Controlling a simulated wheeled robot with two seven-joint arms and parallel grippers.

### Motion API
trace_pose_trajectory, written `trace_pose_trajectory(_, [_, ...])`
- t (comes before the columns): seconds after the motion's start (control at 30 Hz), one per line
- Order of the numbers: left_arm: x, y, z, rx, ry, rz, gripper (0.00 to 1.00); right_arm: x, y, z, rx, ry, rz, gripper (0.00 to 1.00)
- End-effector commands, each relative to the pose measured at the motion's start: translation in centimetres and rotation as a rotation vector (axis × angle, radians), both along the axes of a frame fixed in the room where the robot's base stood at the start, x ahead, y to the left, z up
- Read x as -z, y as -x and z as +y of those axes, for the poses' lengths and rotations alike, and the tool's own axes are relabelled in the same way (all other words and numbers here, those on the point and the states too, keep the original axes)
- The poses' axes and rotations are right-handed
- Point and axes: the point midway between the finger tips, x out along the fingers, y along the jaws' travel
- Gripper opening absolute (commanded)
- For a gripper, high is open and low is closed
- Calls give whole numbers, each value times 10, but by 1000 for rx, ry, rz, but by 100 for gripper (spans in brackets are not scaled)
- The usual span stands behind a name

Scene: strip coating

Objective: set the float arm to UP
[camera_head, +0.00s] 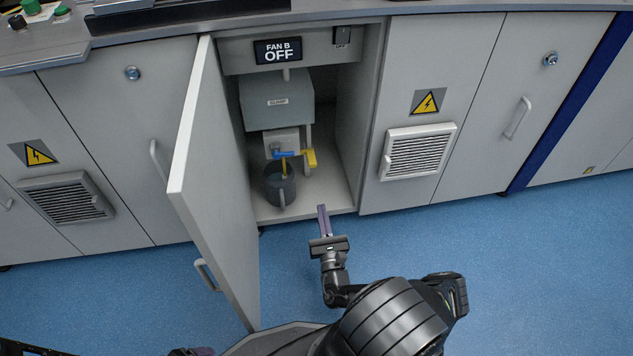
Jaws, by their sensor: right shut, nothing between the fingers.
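The open cabinet holds a grey labelled box (277,101). A yellow piece (309,158), which may be the float arm, sits low at the box's right side under a grey upright; I cannot tell its setting. A blue lever (284,154) lies roughly level beside it, above a dark bucket (281,186). My right gripper (323,211) is shut and empty, just in front of the cabinet's lower front edge, pointing inward. It is apart from the yellow piece. My left gripper is not clearly seen.
The cabinet door (210,180) stands open on the left and juts toward me. A sign (277,51) reading FAN B OFF hangs at the top of the opening. The cabinet's right wall (355,120) bounds the other side. The blue floor (530,270) at right is clear.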

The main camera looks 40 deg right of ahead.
Motion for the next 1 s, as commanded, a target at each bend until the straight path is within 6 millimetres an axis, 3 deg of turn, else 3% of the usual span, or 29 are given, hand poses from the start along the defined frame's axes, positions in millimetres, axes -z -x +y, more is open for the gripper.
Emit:
trace_pose_trajectory(0.47, [4,0,0,1,0,-1,80,-3,-11,-7,1,1,-2,0])
trace_pose_trajectory(0.93, [36,-6,1,-6,2,-9,80,-21,-84,-46,-1,3,-2,0])
trace_pose_trajectory(1.0, [35,-6,1,-6,3,-8,80,-34,-86,-48,0,-1,-3,0])
